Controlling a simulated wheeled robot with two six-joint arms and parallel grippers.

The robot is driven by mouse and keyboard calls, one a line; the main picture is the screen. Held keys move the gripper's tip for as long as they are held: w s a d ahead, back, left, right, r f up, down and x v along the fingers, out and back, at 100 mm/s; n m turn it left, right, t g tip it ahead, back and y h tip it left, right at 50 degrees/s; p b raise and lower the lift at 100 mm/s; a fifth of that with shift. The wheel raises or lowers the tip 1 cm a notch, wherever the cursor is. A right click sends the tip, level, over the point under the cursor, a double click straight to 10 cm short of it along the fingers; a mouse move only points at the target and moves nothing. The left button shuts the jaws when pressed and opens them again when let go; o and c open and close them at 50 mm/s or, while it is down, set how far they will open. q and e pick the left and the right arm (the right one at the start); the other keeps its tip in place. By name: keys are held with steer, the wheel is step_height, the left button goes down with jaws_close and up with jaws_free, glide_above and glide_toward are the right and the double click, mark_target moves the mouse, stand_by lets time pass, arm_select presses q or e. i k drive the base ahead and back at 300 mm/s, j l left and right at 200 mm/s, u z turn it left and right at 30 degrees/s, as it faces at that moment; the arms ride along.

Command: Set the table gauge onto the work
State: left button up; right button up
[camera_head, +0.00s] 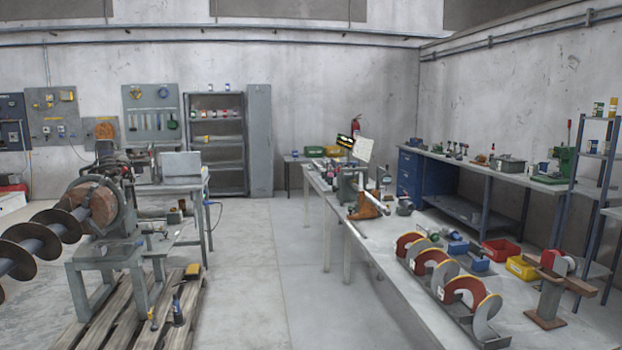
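Neither of my grippers shows in this view. A small dark stand with a round head (384,180) is on the long right table, and it may be the table gauge; it is too small to tell. An auger (35,245) with dark spiral flights lies along the left side, its end at a round brown faceplate (97,203) on a grey positioner (108,250). Which piece the task calls the work I cannot tell for sure.
The long grey table (400,257) holds a rack of red and silver spiral flights (448,283), a red bin (501,249) and a yellow bin (522,267). A wooden pallet (105,325) lies under the positioner. The floor aisle (285,270) between them is clear.

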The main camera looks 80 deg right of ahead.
mark_target(382, 178)
steer(key=z, duration=3.25)
steer(key=i+j+u, duration=0.25)
steer(key=i, duration=0.7)
steer(key=i+u, duration=0.3)
steer(key=i, duration=0.6)
steer(key=i+j+z, duration=0.1)
steer(key=i+z, duration=0.3)
steer(key=i, duration=0.15)
steer(key=i+j+z, duration=0.3)
steer(key=i+z, duration=0.15)
steer(key=i+j+z, duration=0.4)
steer(key=i+j, duration=0.1)
steer(key=i, duration=0.1)
